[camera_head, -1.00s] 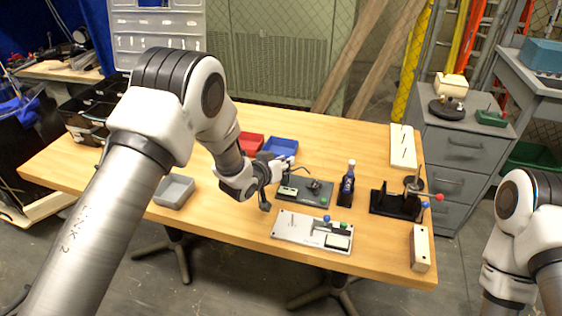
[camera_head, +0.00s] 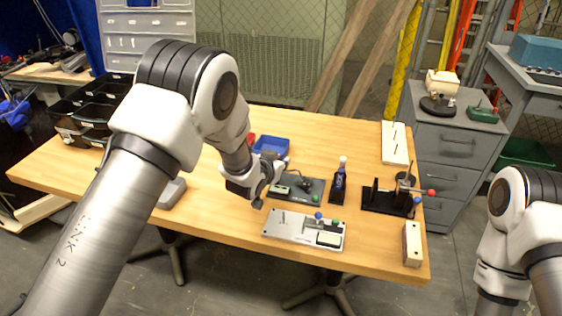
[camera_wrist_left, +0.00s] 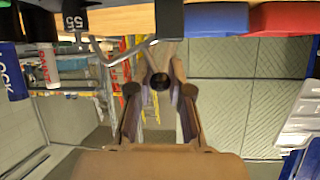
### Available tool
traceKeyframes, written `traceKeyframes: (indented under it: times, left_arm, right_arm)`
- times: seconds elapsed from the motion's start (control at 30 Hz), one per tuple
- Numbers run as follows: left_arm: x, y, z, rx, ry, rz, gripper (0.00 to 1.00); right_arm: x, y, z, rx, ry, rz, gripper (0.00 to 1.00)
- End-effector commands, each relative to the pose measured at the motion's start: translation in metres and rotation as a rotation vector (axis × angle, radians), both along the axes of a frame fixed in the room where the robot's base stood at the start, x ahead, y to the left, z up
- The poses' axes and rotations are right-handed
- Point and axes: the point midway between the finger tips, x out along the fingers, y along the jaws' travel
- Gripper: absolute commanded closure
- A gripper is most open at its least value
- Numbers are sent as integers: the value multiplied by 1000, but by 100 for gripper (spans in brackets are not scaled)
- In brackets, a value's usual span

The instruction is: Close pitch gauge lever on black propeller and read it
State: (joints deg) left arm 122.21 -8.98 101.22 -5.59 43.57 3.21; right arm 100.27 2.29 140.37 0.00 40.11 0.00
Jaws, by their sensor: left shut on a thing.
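A dark gauge plate (camera_head: 312,196) lies on the table, with a small pale display (camera_head: 282,190), a green knob and a small dark shape, perhaps the black propeller (camera_head: 305,184). My left gripper (camera_head: 272,172) is low over the plate's left end. In the left wrist view, my left gripper (camera_wrist_left: 160,92) is shut on a black round knob (camera_wrist_left: 160,82), seemingly the pitch gauge lever's. A thin bent grey rod (camera_wrist_left: 108,58) runs close by, beside a black part marked "55" (camera_wrist_left: 75,22). The reading on the display is too small to tell. My right gripper is out of view.
A silver plate (camera_head: 275,229) with blue and green knobs lies in front. A dark bottle (camera_head: 340,180) stands right of the gauge, then a black stand (camera_head: 378,203) with a red knob. A blue bin (camera_head: 272,146) sits behind. The table's left front is mostly clear.

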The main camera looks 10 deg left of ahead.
Motion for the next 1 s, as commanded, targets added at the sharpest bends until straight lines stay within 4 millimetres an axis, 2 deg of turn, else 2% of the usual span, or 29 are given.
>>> traceKeyframes:
  times: [0.03,0.07,0.73,0.87,1.0]
  left_arm:
    - [-3,3,-6,0,17,6,78]
    - [-3,3,-6,0,17,6,67]
    - [-3,1,0,-1,4,2,67]
    - [-19,4,9,0,5,3,67]
    - [-50,10,24,0,6,4,67]
  right_arm:
    - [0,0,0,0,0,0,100]
    - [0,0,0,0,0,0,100]
    - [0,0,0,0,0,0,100]
    - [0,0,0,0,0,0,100]
    - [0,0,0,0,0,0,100]
